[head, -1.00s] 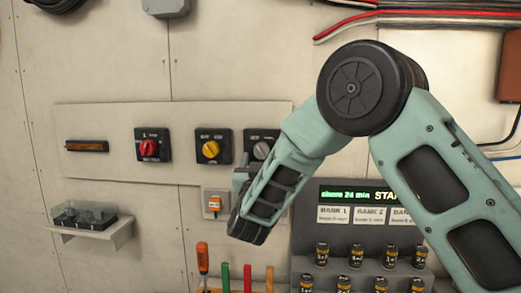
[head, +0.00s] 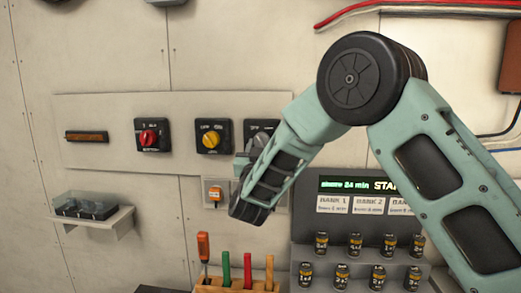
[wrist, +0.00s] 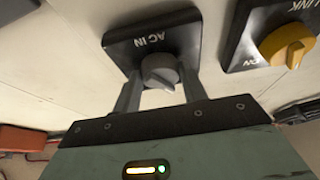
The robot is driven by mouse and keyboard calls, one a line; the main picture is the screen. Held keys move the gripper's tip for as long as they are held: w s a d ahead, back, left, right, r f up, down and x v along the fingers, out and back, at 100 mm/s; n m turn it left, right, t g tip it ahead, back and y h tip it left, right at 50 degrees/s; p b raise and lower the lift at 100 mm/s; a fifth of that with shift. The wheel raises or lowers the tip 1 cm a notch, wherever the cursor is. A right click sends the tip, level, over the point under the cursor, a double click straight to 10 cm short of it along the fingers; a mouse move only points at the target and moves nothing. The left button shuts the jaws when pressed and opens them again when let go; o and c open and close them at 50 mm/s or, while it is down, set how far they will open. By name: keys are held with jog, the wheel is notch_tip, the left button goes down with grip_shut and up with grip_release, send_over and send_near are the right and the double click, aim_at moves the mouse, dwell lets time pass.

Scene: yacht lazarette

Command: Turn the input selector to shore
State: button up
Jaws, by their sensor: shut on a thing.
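The input selector is a grey knob (wrist: 160,70) on a black plate marked "AC IN" (wrist: 150,40), which reads upside down in the wrist view. My gripper (wrist: 160,88) has one finger on each side of the knob and is shut on it. In the head view the selector (head: 262,136) is the rightmost switch on the pale panel, partly hidden by my arm. My gripper (head: 246,166) is mostly hidden there behind my wrist. The position labels and the knob's pointer direction cannot be read clearly.
A yellow rotary switch (head: 211,140) sits close left of the selector, with a red one (head: 149,138) farther left. An orange-plugged socket (head: 215,192) is below. A battery rack with a lit display (head: 357,185) stands lower right, and a tool holder (head: 238,285) at the bottom.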

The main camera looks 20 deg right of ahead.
jog(key=shift+w+a+r+m+g+h+b, duration=0.15)
jog(key=shift+m+g+h+b, duration=0.75)
jog(key=shift+m+b, duration=1.85)
jog(key=shift+a+m+g+h+b, duration=0.15)
jog(key=shift+m+g+h+b, duration=0.7)
jog(key=shift+m+b, duration=1.85)
jog(key=shift+w+a+r+m+g+h+b, duration=0.15)
jog(key=shift+m+g+h+b, duration=0.7)
jog(key=shift+m+b, duration=1.9)
jog(key=shift+s+b, duration=0.1)
jog(key=shift+b, duration=0.3)
jog(key=o, duration=1)
jog(key=shift+g, duration=0.3)
jog(key=shift+a, duration=0.1)
